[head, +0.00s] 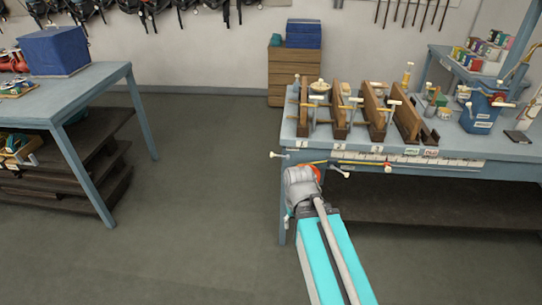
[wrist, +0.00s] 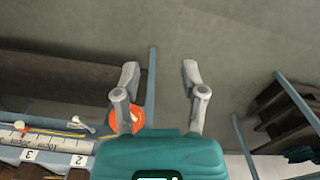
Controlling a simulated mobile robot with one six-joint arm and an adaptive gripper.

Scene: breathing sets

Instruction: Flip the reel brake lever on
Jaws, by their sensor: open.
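I cannot make out for certain which part is the reel brake lever. A blue housing with a crank-like handle (head: 483,112) stands at the right of the workbench in the head view; it may be the reel. An orange round part (wrist: 128,118) shows partly behind my left finger in the wrist view, and orange also shows beside my arm (head: 312,171) in the head view. My gripper (wrist: 158,70) is open, with nothing between its fingers, and points toward the floor. In the head view my arm mostly hides it, near the bench's front left corner.
The workbench (head: 465,155) carries several wooden racks (head: 375,112). White-knobbed handles (head: 340,172) stick out at its front edge, near a yellow strip (head: 365,163). A blue table (head: 95,80) with a blue box (head: 53,50) stands left. The floor between is clear.

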